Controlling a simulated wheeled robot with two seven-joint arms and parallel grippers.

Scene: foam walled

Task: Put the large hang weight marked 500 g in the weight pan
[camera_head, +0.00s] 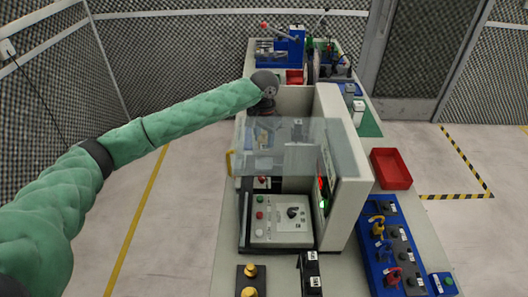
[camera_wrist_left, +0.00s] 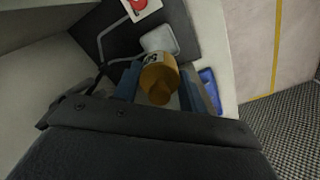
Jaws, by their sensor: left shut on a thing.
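My left gripper (camera_wrist_left: 160,92) has blue fingers shut on a brass weight (camera_wrist_left: 158,76) with a white label. The label's marking is too small to read surely. In the camera_head view my left arm reaches to the far end of the grey machine (camera_head: 357,190), and the gripper (camera_head: 266,135) shows only dimly behind a clear panel. In the left wrist view a rounded grey plate (camera_wrist_left: 160,39), perhaps the weight pan, lies just beyond the weight on a dark surface. I cannot tell whether the weight touches it. My right gripper is out of view.
The clear panel (camera_head: 300,150) stands between the head camera and the gripper. Pale machine walls (camera_wrist_left: 40,90) rise close beside the gripper. Brass weights (camera_head: 249,271) sit on a dark base at the front. A red tray (camera_head: 391,168) stands to the right.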

